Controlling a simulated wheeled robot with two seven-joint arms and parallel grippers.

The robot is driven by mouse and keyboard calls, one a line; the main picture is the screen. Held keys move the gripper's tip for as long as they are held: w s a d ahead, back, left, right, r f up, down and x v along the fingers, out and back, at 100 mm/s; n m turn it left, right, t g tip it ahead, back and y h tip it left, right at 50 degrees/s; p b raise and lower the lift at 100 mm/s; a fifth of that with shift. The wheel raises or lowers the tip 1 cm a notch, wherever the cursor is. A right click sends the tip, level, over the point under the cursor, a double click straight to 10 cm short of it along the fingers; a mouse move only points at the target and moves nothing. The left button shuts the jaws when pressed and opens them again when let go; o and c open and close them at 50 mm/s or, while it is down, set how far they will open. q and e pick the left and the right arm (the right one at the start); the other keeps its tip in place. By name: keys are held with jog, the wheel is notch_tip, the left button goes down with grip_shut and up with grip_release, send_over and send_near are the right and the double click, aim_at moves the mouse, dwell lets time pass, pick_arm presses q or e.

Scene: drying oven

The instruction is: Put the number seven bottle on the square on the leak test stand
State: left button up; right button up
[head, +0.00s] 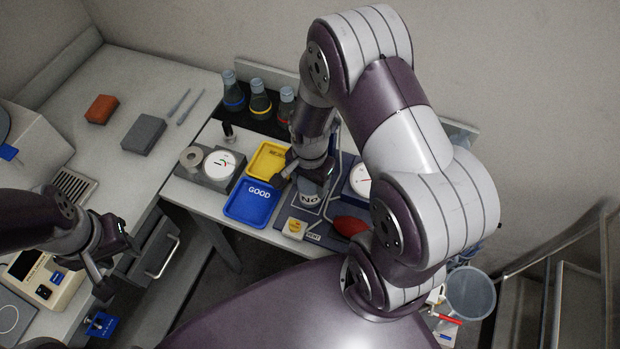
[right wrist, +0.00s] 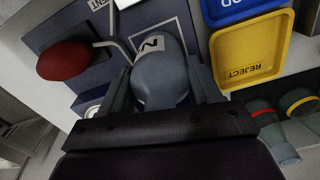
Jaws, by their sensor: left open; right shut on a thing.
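My right gripper (head: 308,172) is shut on a grey bottle (head: 310,194), which also shows in the right wrist view (right wrist: 158,82). The bottle's white label begins with "NO" in the head view; I cannot read a number on it. The bottle is over the dark blue leak test stand (head: 325,232), near the blue tray. In the right wrist view the stand (right wrist: 60,22) lies behind the bottle, with a pale outline of a square beside it. I cannot tell if the bottle touches the stand. My left gripper (head: 108,262) is open and empty, at lower left.
A blue GOOD tray (head: 242,213) and a yellow REJECT tray (head: 257,171) lie left of the bottle. A red bulb (head: 349,226) and a gauge (head: 361,181) stand to its right. Several flasks (head: 260,99) stand behind. My right arm hides much of the right side.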

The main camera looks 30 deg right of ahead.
jog(key=shift+w+d+f, duration=0.1)
jog(key=shift+w+f, duration=0.05)
jog(key=shift+f, duration=0.05)
jog(key=shift+f, duration=0.15)
jog(key=o, duration=1.1)
jog(key=shift+c, duration=0.2)
notch_tip(320, 180, up, 12)
jog(key=shift+r+b, duration=0.15)
jog(key=shift+b, duration=0.25)
jog(key=s+n, duration=0.1)
jog(key=n, duration=0.3)
jog(key=s+a+r+n+t, duration=0.1)
jog(key=s+n, duration=0.1)
jog(key=n, duration=0.2)
jog(key=s+a+n, duration=0.1)
jog(key=n, duration=0.3)
jog(key=shift+s+a+r, duration=0.2)
jog(key=shift+a+r, duration=0.05)
